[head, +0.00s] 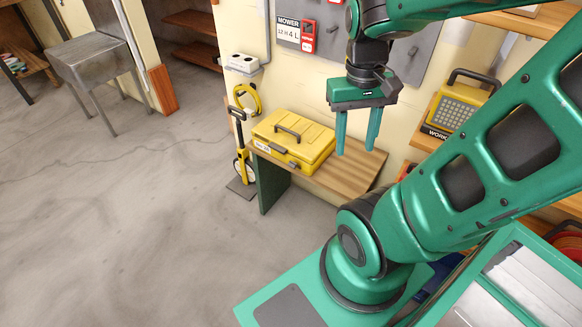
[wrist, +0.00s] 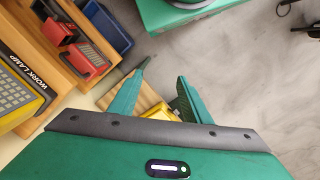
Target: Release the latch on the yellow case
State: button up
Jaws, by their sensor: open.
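The yellow case (head: 293,141) lies closed on a wooden bench (head: 345,176) in the head view. It has a dark handle on its lid. Dark latch parts (head: 278,149) show on its front side, too small to tell their state. My gripper (head: 357,148) is open and empty, fingers pointing down, to the right of the case and above the bench's right part. In the wrist view, my gripper (wrist: 160,95) frames a strip of the bench, and a small part of the yellow case (wrist: 160,111) shows between the fingers, mostly hidden by the gripper body.
A yellow work lamp (head: 453,107) stands on a shelf at right. A yellow-handled tool (head: 241,150) stands left of the bench. A grey outlet box (head: 243,63) and a red lock box (head: 308,36) are on the wall. The floor at left is clear around a metal stand (head: 92,62).

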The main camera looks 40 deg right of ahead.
jog(key=w+d+f+n+g+h, duration=0.1)
jog(key=w+f+n+g+h, duration=0.2)
jog(key=w+f+n, duration=0.35)
jog(key=n+t+h, duration=1)
jog(key=n+h, duration=0.4)
jog(key=n, duration=0.7)
send_near(292, 167)
jog(key=x, duration=0.7)
jog(key=f+x, duration=0.1)
jog(key=x, duration=0.2)
jog(key=shift+w+d, duration=0.2)
jog(key=shift+w, duration=0.2)
jog(key=shift+c, duration=0.6)
jog(key=c, duration=0.9)
